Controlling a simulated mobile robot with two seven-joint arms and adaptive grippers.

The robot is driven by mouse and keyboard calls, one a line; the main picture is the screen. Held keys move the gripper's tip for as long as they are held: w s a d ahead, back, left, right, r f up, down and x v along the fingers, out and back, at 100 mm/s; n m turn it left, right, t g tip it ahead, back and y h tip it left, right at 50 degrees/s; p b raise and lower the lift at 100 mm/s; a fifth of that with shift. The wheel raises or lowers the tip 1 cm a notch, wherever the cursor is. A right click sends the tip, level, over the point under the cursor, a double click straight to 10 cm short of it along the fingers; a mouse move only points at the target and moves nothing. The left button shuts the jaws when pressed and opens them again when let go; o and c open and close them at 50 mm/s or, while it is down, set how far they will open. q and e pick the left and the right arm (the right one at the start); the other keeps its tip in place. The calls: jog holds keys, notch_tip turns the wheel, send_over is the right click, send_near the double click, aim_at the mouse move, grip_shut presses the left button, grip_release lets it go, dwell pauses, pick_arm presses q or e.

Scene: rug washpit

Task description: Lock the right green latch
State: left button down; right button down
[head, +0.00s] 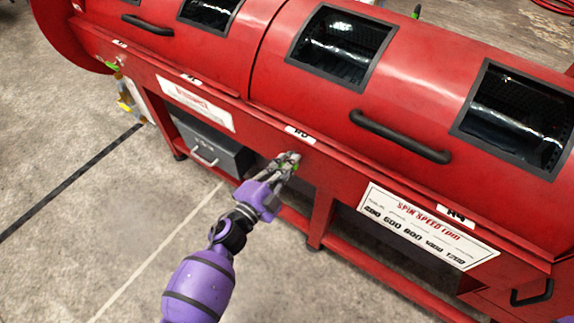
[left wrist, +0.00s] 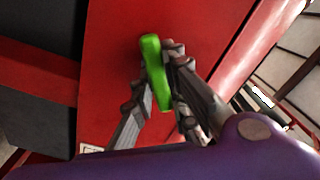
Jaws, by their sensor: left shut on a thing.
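The green latch (left wrist: 155,72) is on the front face of the red machine (head: 330,190), under a small white label. In the left wrist view it is a narrow green handle, slightly tilted. My left gripper (head: 290,160) is shut on it, with one finger on each side. In the head view the fingers hide most of the latch. The left wrist view shows the gripper (left wrist: 160,95) close to the red panel. Another green latch (head: 113,66) shows at the far left end of the machine. My right gripper is in neither view.
Black handles (head: 400,137) and dark windows (head: 340,48) are on the drum covers. A white spin speed sign (head: 425,225) is right of the gripper. A grey box (head: 213,150) sits under the machine. The concrete floor (head: 80,250) at left is clear.

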pick_arm(q)
jog(key=m, duration=0.1)
jog(key=m+b, duration=0.1)
jog(key=m, duration=0.2)
jog(key=shift+f, duration=0.25)
jog(key=shift+m+b, duration=0.7)
jog(key=shift+m, duration=0.7)
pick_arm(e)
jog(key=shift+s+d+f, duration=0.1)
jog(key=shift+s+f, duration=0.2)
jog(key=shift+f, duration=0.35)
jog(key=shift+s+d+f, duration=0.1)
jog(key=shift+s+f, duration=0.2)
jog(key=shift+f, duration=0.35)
pick_arm(q)
jog(key=c, duration=1.7)
grip_release()
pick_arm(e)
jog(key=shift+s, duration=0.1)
pick_arm(q)
jog(key=shift+s, duration=0.15)
jog(key=v, duration=1.2)
